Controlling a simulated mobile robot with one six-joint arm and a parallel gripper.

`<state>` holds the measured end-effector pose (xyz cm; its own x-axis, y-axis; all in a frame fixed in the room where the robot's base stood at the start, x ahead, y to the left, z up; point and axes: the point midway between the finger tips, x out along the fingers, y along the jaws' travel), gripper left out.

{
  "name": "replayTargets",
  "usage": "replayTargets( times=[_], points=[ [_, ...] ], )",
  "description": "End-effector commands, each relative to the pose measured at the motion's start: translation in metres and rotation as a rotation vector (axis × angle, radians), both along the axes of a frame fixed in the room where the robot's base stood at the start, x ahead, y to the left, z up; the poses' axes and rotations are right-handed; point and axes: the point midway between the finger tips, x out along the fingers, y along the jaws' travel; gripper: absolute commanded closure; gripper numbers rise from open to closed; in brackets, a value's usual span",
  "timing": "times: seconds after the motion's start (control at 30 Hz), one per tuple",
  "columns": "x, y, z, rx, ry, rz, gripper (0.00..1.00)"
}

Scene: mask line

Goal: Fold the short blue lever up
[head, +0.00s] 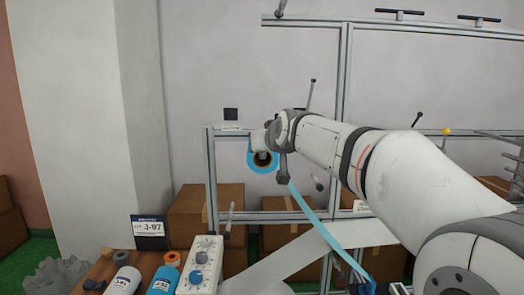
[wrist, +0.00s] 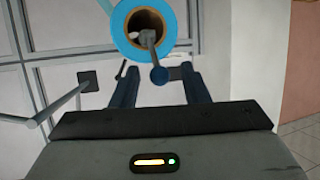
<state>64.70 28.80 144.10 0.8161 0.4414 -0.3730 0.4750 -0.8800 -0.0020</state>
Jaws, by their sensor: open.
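The short blue lever (wrist: 158,74) shows in the wrist view as a thin stem with a dark blue ball end. It hangs in front of a light blue ring-shaped roll (wrist: 119,18) with a brown core. My gripper (wrist: 160,70) is open, with one dark blue finger on each side of the ball. I cannot tell whether a finger touches it. In the head view my gripper (head: 283,168) is just right of the blue roll (head: 254,168), and I cannot make out the lever there.
A grey metal frame (head: 212,180) stands around the roll. Other knobbed rods (head: 310,95) stick out nearby. A light blue strip (head: 318,222) runs down to the right. Cardboard boxes (head: 190,215) are behind.

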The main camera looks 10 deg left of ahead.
Motion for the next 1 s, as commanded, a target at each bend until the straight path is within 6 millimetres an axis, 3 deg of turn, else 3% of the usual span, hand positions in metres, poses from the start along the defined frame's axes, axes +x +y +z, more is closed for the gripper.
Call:
replayTargets(
  times=[0.3,0.6,0.73,0.87,1.0],
  points=[
    [-0.034,-0.018,0.014,0.001,0.0,0.0,0.59],
    [-0.036,-0.02,0.016,0.0,0.002,-0.001,0.59],
    [-0.038,-0.026,0.011,-0.005,0.014,-0.008,0.69],
    [-0.056,-0.063,-0.016,-0.042,0.091,-0.053,0.79],
    [-0.106,-0.136,-0.079,-0.106,0.268,-0.151,0.91]
  ],
)
